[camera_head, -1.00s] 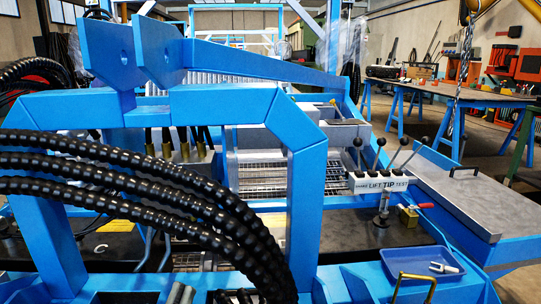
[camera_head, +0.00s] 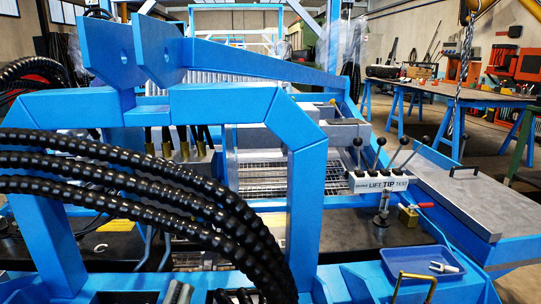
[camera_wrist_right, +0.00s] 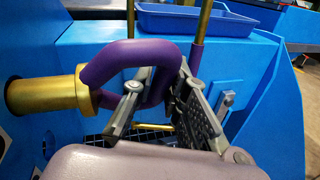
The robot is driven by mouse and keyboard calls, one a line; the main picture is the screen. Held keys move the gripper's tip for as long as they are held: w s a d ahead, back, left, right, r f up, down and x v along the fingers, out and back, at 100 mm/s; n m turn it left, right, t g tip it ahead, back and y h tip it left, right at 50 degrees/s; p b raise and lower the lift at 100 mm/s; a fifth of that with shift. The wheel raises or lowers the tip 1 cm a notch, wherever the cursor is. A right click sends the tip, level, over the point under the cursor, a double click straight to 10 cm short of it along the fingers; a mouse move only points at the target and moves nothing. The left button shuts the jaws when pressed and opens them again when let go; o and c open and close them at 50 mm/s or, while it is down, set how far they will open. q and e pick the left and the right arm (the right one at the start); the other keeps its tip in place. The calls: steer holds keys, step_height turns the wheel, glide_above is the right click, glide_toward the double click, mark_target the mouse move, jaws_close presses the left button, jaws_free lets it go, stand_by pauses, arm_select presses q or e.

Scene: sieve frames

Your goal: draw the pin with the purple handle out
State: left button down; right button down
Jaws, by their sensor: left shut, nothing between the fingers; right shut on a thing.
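The purple handle (camera_wrist_right: 105,66) is a thick rounded loop in the right wrist view. It joins a brass collar and the thick brass pin (camera_wrist_right: 42,96), which runs left towards a blue wall. My right gripper (camera_wrist_right: 165,98) is shut on the right side of the handle loop, with one grey finger on each side. I cannot tell how deep the pin sits. The handle and my right gripper do not show in the head view. In the head view, a small grey part at the bottom edge seems to be my left gripper (camera_head: 178,292), shut and mostly cut off.
A blue tray (camera_head: 421,263) with a small white piece lies at right, behind a yellow bar (camera_head: 412,278). The tray (camera_wrist_right: 190,20) also shows behind the handle. Black hoses (camera_head: 150,190) and a blue frame (camera_head: 303,200) fill the front left. A lever block (camera_head: 378,182) stands behind.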

steer(key=shift+w+r, duration=0.1)
steer(key=shift+r, duration=0.1)
arm_select(q)
steer(key=shift+w+f+g, duration=0.45)
steer(key=shift+f+g, duration=0.05)
steer(key=shift+f, duration=0.15)
steer(key=shift+w+f, duration=0.1)
steer(key=shift+f, duration=0.05)
stand_by(0.4)
steer(key=shift+w+f+g+p, duration=0.2)
steer(key=shift+f+g+p, duration=0.15)
steer(key=shift+f+g, duration=0.05)
steer(key=shift+f, duration=0.15)
arm_select(e)
steer(key=shift+m, duration=0.3)
arm_select(q)
steer(key=shift+w+f+g+y, duration=0.2)
steer(key=shift+f+g+y, duration=0.1)
steer(key=shift+f+g, duration=0.15)
